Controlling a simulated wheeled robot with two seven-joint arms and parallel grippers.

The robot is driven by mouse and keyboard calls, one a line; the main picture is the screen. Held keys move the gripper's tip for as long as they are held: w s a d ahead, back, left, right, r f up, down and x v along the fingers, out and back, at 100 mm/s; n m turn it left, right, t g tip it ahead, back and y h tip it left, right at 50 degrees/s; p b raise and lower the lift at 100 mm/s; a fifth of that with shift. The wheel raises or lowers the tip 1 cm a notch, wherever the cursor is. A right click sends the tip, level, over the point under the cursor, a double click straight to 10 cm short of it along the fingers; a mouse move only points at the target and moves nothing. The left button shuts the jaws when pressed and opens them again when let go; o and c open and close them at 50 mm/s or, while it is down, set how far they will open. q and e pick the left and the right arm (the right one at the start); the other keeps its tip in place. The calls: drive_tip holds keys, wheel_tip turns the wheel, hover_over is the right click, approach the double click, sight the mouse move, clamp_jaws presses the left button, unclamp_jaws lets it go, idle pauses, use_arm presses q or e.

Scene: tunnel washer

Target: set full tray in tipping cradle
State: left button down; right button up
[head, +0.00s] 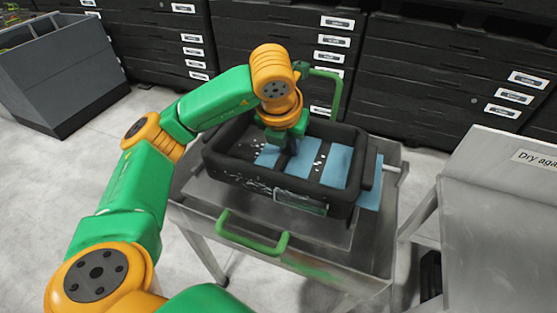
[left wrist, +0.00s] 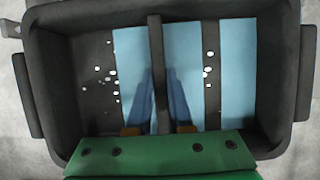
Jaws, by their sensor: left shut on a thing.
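A black tray (head: 225,172) with thick walls and a bar across its middle is over the metal cradle (head: 345,238) with green handles. I cannot tell whether it rests there or hangs just above. The tray holds blue panels and small white bits; it fills the left wrist view (left wrist: 285,75). My left gripper (head: 287,150) reaches down into the tray from above. Its fingers (left wrist: 162,105) are on both sides of the middle bar (left wrist: 155,45), shut on it. The fingertips are partly hidden in the head view. My right gripper is not in view.
Black drawer stacks (head: 440,75) with white labels stand behind. A grey table (head: 505,205) with a "Dry aga…" sign is close on the right. A grey bin (head: 65,75) stands at the back left. Bare floor lies left of the cradle.

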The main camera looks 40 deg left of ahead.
sight(279, 151)
use_arm(q)
drive_tip(key=a+f, duration=0.1)
drive_tip(key=w+a+f, duration=0.1)
drive_tip(key=f, duration=0.1)
drive_tip(key=shift+a+f, duration=0.15)
drive_tip(key=shift+a, duration=0.25)
wheel_tip(279, 151, down, 3)
drive_tip(key=shift+a+f+p, duration=0.1)
drive_tip(key=shift+f+p, duration=0.1)
drive_tip(key=shift+p, duration=0.75)
drive_tip(key=shift+f, duration=0.1)
drive_tip(key=c, duration=0.8)
unclamp_jaws()
drive_tip(key=b+v, duration=0.1)
drive_tip(key=v, duration=1.1)
drive_tip(key=shift+s+b, duration=0.15)
drive_tip(key=shift+b, duration=0.2)
